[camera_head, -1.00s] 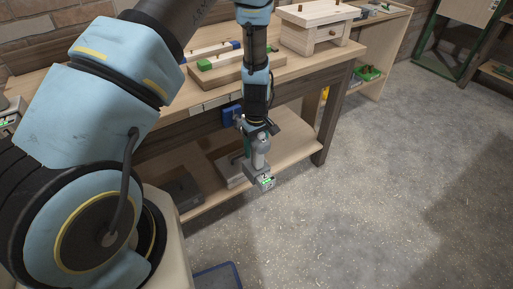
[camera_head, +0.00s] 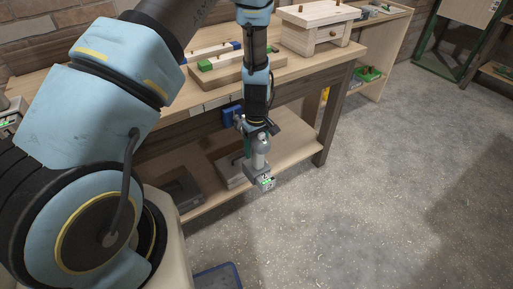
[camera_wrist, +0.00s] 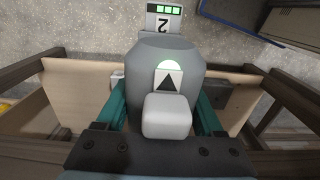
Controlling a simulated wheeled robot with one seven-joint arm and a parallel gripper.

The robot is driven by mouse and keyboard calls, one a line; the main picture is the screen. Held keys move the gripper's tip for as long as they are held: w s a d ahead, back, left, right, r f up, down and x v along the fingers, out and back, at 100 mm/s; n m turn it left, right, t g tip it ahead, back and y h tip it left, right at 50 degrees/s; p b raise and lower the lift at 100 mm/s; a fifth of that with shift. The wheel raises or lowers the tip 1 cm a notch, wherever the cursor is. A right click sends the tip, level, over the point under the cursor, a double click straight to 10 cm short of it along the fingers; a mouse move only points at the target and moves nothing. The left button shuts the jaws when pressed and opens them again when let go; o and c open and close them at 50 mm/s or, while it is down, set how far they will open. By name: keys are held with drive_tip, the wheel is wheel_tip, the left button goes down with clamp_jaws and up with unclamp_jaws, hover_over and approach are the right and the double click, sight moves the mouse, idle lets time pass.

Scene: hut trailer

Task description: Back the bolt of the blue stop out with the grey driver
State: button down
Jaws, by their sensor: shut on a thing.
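My gripper (camera_wrist: 162,112) is shut on the grey driver (camera_wrist: 165,60), with a teal finger on each side of its body. The driver has a white label with a black triangle and a battery end marked 2 with green lights. In the head view, my gripper (camera_head: 249,140) holds the driver (camera_head: 259,158) in front of the bench, below the benchtop. Its bit is not visible. A small blue block (camera_head: 236,44) is at the end of the rear wooden piece on the bench. Another blue thing (camera_head: 231,115) is behind my gripper, under the benchtop. I cannot tell which is the stop; no bolt is clear.
The bench (camera_head: 292,72) carries a wooden piece with a green block (camera_head: 205,65) and a wooden box-like stand (camera_head: 318,27). Grey items (camera_head: 182,187) lie on the lower shelf (camera_head: 285,135). A blue-rimmed tray (camera_head: 218,279) is at the bottom. The floor at right is open.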

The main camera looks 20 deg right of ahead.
drive_tip(key=shift+r, duration=0.1)
drive_tip(key=shift+s+d, duration=0.15)
drive_tip(key=shift+s, duration=0.55)
drive_tip(key=shift+s+d, duration=0.15)
drive_tip(key=shift+s, duration=0.5)
drive_tip(key=s+d, duration=0.2)
drive_tip(key=d, duration=0.5)
drive_tip(key=shift+s+d, duration=0.3)
drive_tip(key=shift+d, duration=0.05)
